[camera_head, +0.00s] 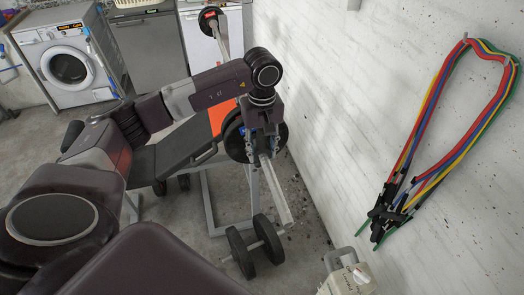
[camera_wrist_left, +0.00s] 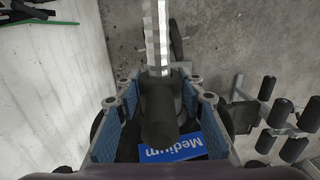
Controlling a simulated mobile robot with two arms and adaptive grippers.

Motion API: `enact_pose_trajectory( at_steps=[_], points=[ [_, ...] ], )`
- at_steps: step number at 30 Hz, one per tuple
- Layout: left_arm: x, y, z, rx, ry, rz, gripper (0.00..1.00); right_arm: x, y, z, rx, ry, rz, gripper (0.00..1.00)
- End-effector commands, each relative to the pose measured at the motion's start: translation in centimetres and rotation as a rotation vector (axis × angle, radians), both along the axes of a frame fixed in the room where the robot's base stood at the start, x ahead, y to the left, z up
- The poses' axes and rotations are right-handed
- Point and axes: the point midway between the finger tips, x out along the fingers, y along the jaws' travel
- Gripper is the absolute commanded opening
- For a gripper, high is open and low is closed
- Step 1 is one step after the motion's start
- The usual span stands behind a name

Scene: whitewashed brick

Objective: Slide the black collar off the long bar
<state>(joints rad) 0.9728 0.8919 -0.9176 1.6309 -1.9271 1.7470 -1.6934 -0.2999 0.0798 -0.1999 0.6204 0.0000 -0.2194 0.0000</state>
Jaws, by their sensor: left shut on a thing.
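My left gripper (camera_head: 264,146) is at the near end of the long bar (camera_head: 276,192), just in front of the dark weight plate (camera_head: 235,142). In the left wrist view, the black collar (camera_wrist_left: 160,108) sits between the two blue-padded fingers and is gripped. The pale bar (camera_wrist_left: 157,38) runs out of the collar toward the top of that view, so the collar is still around the bar. In the head view the gripper hides the collar. My right gripper is in neither view.
A bench (camera_head: 172,148) stands left of the plate. A dumbbell (camera_head: 254,246) lies below the bar's end. Coloured bands (camera_head: 428,150) hang on the white brick wall at right. The bar's far end carries a plate (camera_head: 210,16). A washing machine (camera_head: 68,66) stands at back left.

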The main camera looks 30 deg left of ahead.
Motion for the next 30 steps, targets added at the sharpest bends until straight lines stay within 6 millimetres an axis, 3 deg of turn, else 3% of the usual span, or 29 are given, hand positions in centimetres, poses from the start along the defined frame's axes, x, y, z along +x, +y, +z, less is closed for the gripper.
enact_pose_trajectory(
  at_steps=[8, 30],
  points=[
    [-0.1, -0.1, 0.0, 0.001, -0.001, 0.000, 0.02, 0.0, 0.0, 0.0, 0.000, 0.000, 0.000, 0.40],
    [-2.4, -2.9, 0.0, 0.000, -0.001, -0.002, 0.02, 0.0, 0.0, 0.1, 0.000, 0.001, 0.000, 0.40]
  ],
)
